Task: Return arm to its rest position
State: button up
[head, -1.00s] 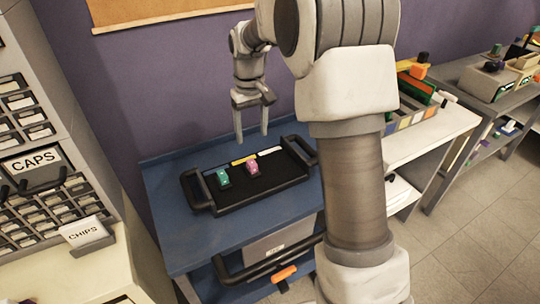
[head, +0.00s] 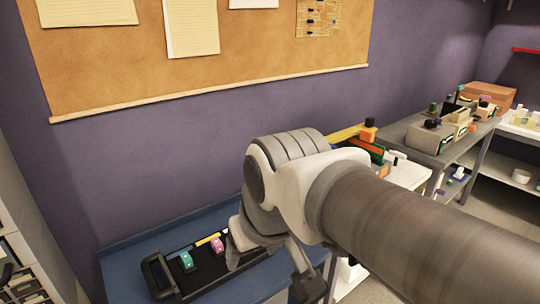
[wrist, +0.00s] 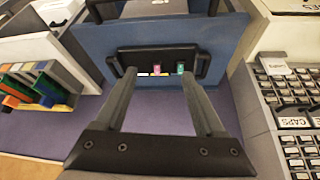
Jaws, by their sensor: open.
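My gripper (wrist: 158,72) is open, its two fingers spread and nothing between them. In the wrist view it points toward a black handled tray (wrist: 125,57) on a blue table, with a visible gap to it. In the head view my arm reaches in from the right, folded at a thick joint, and hides part of the tray (head: 160,277); the fingers are hard to make out there. A teal block (head: 187,262) and a pink block (head: 217,245) sit in the tray. The wrist view also shows the pink block and the teal block (wrist: 180,68).
The blue table (head: 122,268) stands against a purple wall with a cork board (head: 110,50). To its right are a white table with a colourful rack (head: 368,142) and a grey bench (head: 445,145) with boxes. Drawers labelled CAPS (wrist: 295,119) flank the table.

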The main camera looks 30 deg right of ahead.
jog(key=shift+s+f, duration=0.55)
jog(key=shift+s, duration=0.2)
notch_tip(320, 180, up, 10)
jog(key=p, duration=1)
jog(key=c, duration=0.3)
jog(key=shift+a, duration=0.15)
jog(key=shift+c, duration=0.2)
